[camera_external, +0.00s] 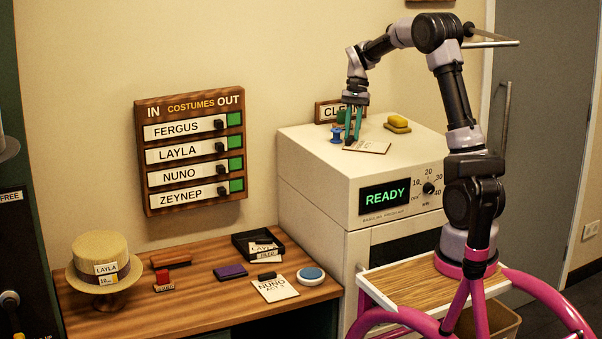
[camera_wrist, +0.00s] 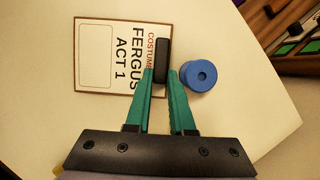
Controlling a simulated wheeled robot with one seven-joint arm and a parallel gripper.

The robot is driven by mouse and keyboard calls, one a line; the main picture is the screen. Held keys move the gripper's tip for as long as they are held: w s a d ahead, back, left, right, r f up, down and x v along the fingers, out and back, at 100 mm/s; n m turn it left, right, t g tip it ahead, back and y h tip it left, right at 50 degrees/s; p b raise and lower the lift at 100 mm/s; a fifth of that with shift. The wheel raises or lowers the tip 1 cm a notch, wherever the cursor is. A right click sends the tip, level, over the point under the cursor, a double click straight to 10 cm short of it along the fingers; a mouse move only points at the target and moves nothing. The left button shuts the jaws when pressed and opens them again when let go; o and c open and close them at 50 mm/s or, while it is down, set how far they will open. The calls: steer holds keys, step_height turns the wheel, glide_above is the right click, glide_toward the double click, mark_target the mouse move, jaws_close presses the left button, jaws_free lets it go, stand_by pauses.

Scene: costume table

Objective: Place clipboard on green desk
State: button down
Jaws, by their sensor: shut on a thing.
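The clipboard (camera_wrist: 110,60) is a brown board with a white sheet reading "COSTUME FERGUS ACT 1" and a black clip (camera_wrist: 163,60). It also shows in the external view (camera_external: 368,147), flat on or just above the white machine's top; I cannot tell which. My gripper (camera_wrist: 161,72) has its green fingers on either side of the clip, shut on it; it points down in the external view (camera_external: 352,142). The desk (camera_external: 200,300) at lower left has a wooden top and a dark green side.
A blue spool (camera_wrist: 201,75) stands close beside my gripper. A yellow sponge-like block (camera_external: 398,121) is on the white machine (camera_external: 310,150). The desk carries a straw hat (camera_external: 103,258), stamps, a black tray (camera_external: 240,246), a "NUNO" clipboard (camera_external: 275,291) and a blue round pad (camera_external: 311,275).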

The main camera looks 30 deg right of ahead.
step_height(320, 180, up, 15)
steer(key=w+a+m, duration=0.3)
steer(key=w+a, duration=0.1)
steer(key=a, duration=1.1)
steer(key=m+t+y, duration=0.1)
steer(key=m+t, duration=0.2)
steer(key=m, duration=0.3)
glide_above(185, 296)
steer(key=d, duration=0.2)
step_height(185, 296, down, 49)
steer(key=shift+s+a+r, duration=0.1)
steer(key=shift+a, duration=0.05)
